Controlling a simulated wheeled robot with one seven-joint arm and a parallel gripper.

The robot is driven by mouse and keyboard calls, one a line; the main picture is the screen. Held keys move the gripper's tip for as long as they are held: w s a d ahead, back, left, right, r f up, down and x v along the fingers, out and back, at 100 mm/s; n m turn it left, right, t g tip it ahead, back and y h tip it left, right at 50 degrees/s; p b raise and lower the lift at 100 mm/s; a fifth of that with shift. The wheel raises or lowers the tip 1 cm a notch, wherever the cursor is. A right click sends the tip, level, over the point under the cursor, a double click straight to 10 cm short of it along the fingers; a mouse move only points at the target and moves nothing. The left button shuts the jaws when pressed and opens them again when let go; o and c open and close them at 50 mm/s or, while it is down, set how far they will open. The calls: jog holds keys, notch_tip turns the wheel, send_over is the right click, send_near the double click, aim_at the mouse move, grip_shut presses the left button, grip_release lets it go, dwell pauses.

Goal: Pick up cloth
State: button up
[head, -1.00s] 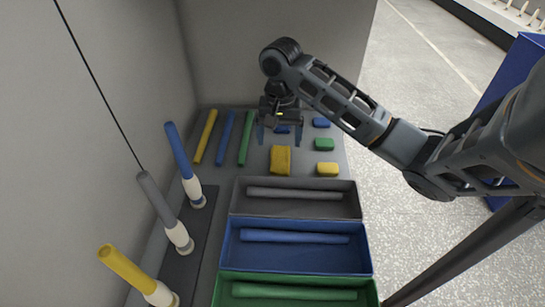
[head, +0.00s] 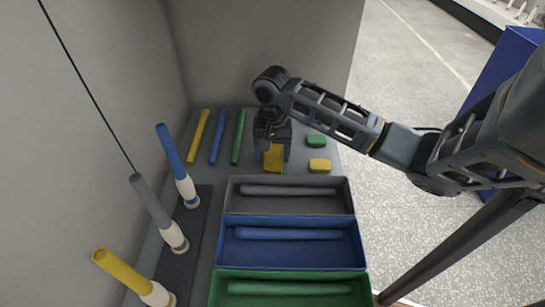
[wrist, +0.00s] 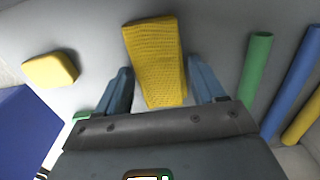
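The yellow cloth (head: 273,164) is a folded, textured block lying on the grey table behind the grey bin. In the wrist view the cloth (wrist: 156,62) lies between the two blue fingers. My gripper (wrist: 159,68) is open, with a finger on each side of the cloth and a visible gap on both sides. In the head view my gripper (head: 273,151) is low over the cloth and hides its far part. I cannot tell how far above the table the fingertips are.
A yellow block (head: 320,166) and a green block (head: 316,141) lie to the right. Yellow (head: 198,136), blue (head: 220,137) and green (head: 238,137) rods lie at the left. Grey (head: 344,207), blue (head: 358,257) and green (head: 315,301) bins stand in front. Several upright rods stand at left.

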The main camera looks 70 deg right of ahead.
aim_at(272, 154)
jog(key=c, duration=0.7)
jog(key=shift+r, duration=0.1)
jog(key=shift+r, duration=0.5)
notch_tip(272, 154, up, 3)
jog(key=shift+w+f, duration=0.1)
jog(key=shift+f, duration=0.05)
jog(key=s+d+r, duration=0.2)
jog(key=d, duration=0.1)
jog(key=s+d+r, duration=0.2)
jog(key=d, duration=0.1)
jog(key=s+d+r, duration=0.3)
jog(key=shift+s+d+r+b, duration=0.1)
jog(key=shift+d+b, duration=0.05)
jog(key=shift+b, duration=0.25)
